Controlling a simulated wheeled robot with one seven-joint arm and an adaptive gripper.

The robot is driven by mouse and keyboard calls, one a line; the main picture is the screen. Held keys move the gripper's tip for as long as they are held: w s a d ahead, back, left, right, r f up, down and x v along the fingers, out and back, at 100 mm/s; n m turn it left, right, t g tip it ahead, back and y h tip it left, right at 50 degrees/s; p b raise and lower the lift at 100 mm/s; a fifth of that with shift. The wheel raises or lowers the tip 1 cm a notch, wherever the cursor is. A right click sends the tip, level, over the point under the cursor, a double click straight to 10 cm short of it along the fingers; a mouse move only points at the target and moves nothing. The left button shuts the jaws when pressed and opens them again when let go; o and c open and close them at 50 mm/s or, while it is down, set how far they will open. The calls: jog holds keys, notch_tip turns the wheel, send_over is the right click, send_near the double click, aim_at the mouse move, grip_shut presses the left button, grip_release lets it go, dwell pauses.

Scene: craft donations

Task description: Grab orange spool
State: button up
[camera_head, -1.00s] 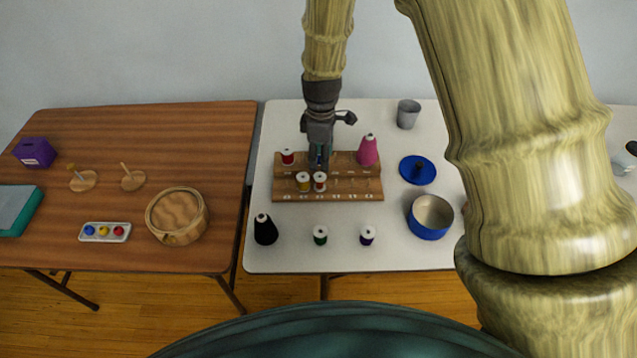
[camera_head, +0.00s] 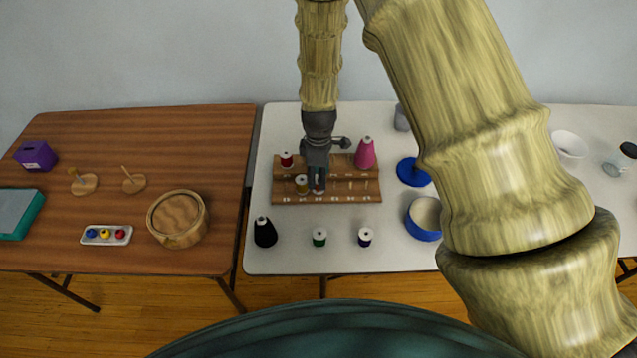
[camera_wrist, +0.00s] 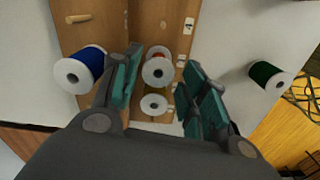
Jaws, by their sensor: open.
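The orange spool (camera_wrist: 158,70) has a white end facing the wrist camera and stands on the wooden rack (camera_head: 345,197). In the head view my gripper hides most of it. My gripper (camera_head: 317,188) is lowered over the rack's front row. In the wrist view my gripper (camera_wrist: 163,72) is open, with one teal-padded finger on each side of the orange spool. I cannot tell whether the pads touch it. A gold-yellow spool (camera_wrist: 153,104) stands close beside it, also in the head view (camera_head: 301,185).
A blue spool (camera_wrist: 82,70) stands just outside one finger. A red spool (camera_head: 286,159) and a pink cone (camera_head: 365,153) are on the rack's back row. Black (camera_head: 265,233), green (camera_head: 319,237) and dark blue (camera_head: 365,237) thread stand in front. A blue tin (camera_head: 424,224) is right.

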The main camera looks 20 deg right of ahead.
jog(key=shift+w+f+p, duration=0.1)
jog(key=shift+f+p, duration=0.4)
jog(key=shift+f, duration=1.35)
jog(key=c, duration=0.5)
